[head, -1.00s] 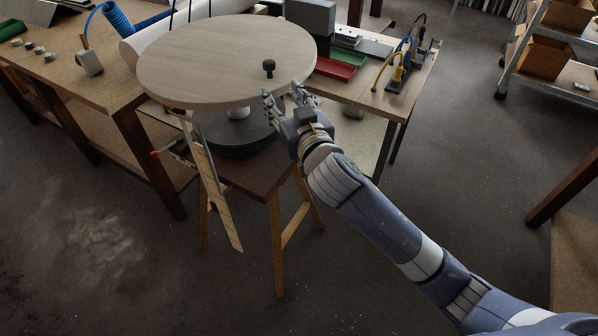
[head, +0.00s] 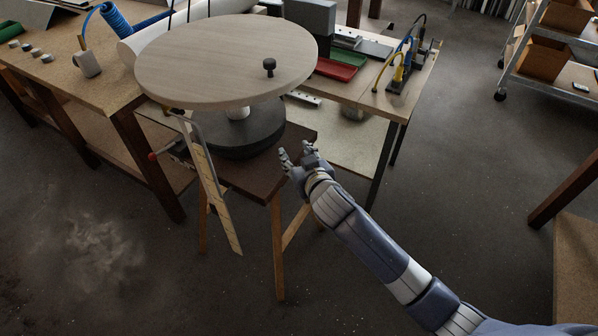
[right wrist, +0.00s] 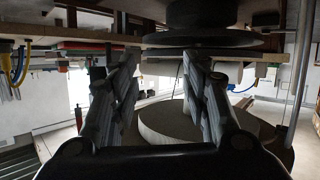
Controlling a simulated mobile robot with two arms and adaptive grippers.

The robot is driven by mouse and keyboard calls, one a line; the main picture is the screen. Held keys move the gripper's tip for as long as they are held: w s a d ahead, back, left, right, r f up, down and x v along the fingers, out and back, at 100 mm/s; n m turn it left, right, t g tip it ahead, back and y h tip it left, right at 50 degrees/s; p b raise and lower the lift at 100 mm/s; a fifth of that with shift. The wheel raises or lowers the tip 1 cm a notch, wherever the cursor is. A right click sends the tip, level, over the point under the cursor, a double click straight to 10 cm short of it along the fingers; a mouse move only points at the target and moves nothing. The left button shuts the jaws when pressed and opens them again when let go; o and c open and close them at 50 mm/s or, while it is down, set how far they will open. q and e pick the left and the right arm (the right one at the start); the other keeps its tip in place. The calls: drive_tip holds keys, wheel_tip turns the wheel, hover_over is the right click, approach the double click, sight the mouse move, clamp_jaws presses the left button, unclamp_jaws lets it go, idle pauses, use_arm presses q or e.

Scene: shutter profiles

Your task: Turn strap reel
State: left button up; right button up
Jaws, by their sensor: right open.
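The strap reel is a round pale wooden disc (head: 215,55) lying flat, with a small black knob (head: 269,66) upright near its front right rim. Below it is a dark round base (head: 250,138) on a small brown-topped stand (head: 255,183). My right gripper (head: 296,152) is open and empty, below and in front of the disc's right rim, apart from the knob. In the right wrist view its two fingers (right wrist: 162,62) are spread, with the disc (right wrist: 185,118) showing behind them, low in the picture. My left gripper is not in view.
A long tan strip (head: 215,190) hangs at the stand's left front. Behind right, a table holds red (head: 335,69) and green trays and cables (head: 398,75). Open floor lies to the right.

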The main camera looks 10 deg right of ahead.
drive_tip(key=shift+g, duration=0.4)
drive_tip(key=shift+s+d+f, duration=0.1)
drive_tip(key=shift+d+f, duration=0.05)
drive_tip(key=shift+f, duration=0.75)
drive_tip(key=shift+s+d+f, duration=0.1)
drive_tip(key=shift+f, duration=0.8)
drive_tip(key=shift+s+d+f, duration=0.1)
drive_tip(key=shift+d+f, duration=0.05)
drive_tip(key=shift+f, duration=0.75)
drive_tip(key=shift+c, duration=0.6)
